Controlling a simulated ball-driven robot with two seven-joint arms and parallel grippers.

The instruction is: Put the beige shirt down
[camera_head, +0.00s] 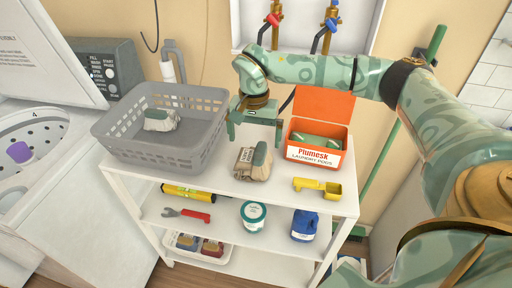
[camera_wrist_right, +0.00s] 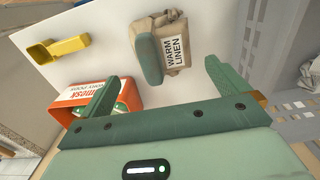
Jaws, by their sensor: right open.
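A beige bundle (camera_head: 253,162) with a green part lies on the white shelf top, in front of the right gripper. I cannot tell for sure whether it is the beige shirt. In the right wrist view, the bundle (camera_wrist_right: 172,45) carries a label reading "WARM LINEN". My right gripper (camera_head: 256,126) is open and empty, its fingers pointing down just behind the bundle. In the wrist view its fingers (camera_wrist_right: 158,82) are apart, and the bundle lies beyond them, untouched. A second pale beige bundle (camera_head: 161,119) lies in the grey basket (camera_head: 150,157). My left gripper is not in view.
An orange laundry pods box (camera_head: 317,156) stands open right of the gripper. A yellow scoop (camera_head: 318,187) lies at the front right. A washer (camera_head: 50,185) stands left.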

